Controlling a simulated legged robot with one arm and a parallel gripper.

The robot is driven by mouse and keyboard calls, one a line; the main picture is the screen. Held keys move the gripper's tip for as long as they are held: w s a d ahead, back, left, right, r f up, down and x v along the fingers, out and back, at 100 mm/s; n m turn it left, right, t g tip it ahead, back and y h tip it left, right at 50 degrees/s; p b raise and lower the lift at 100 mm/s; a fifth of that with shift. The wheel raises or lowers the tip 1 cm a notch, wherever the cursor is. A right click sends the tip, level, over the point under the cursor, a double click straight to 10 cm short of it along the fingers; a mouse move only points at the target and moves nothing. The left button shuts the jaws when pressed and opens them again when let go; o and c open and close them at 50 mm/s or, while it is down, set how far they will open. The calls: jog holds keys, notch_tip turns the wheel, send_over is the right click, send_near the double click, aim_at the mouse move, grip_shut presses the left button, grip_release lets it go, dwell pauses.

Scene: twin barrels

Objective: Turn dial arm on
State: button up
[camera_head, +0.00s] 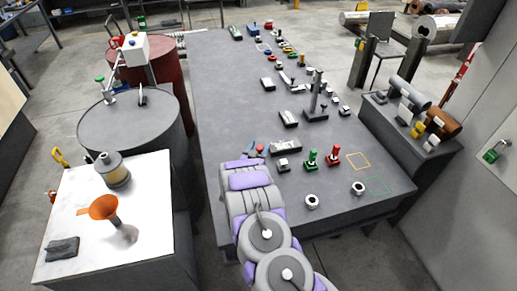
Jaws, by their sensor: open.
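No part is plainly marked as the dial arm, so I cannot tell for sure which one it is. A dark upright post on a flat base (316,114) stands on the long grey table (230,80). My grey and purple arm reaches up from the bottom over the table's near left part. My gripper (252,152) is at its far end, small and partly hidden by the arm, open, and apart from the post and the lever.
Green and red valves (311,160) and (333,157) and a grey block (286,147) stand right of my gripper. Several small fittings line the table farther back. A red barrel (170,75) stands behind the grey one.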

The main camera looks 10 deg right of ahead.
jog(key=p+v, duration=0.1)
jog(key=v, duration=1.6)
jog(key=shift+a, duration=0.2)
jog(key=w+a+r+g+y, duration=0.2)
jog(key=a+r+g+y, duration=0.3)
jog(key=a+r+y, duration=0.3)
jog(key=s+a+r+n+g+y, duration=0.3)
jog(key=s+r+g+y, duration=0.1)
jog(key=s+r, duration=0.4)
jog(key=s+d+r+g+h, duration=0.1)
jog(key=s+d+r+g, duration=0.2)
jog(key=s, duration=0.9)
jog(key=s+d+r+n+g+h, duration=0.1)
jog(key=s+d+r+g, duration=0.2)
jog(key=s+d, duration=0.7)
jog(key=s+d+r+n+g+h, duration=0.1)
jog(key=s+d+r, duration=0.3)
jog(key=s, duration=1.2)
jog(key=d+g, duration=0.1)
jog(key=d, duration=0.2)
jog(key=shift+s+r+g+h, duration=0.25)
jog(key=shift+g+h, duration=0.15)
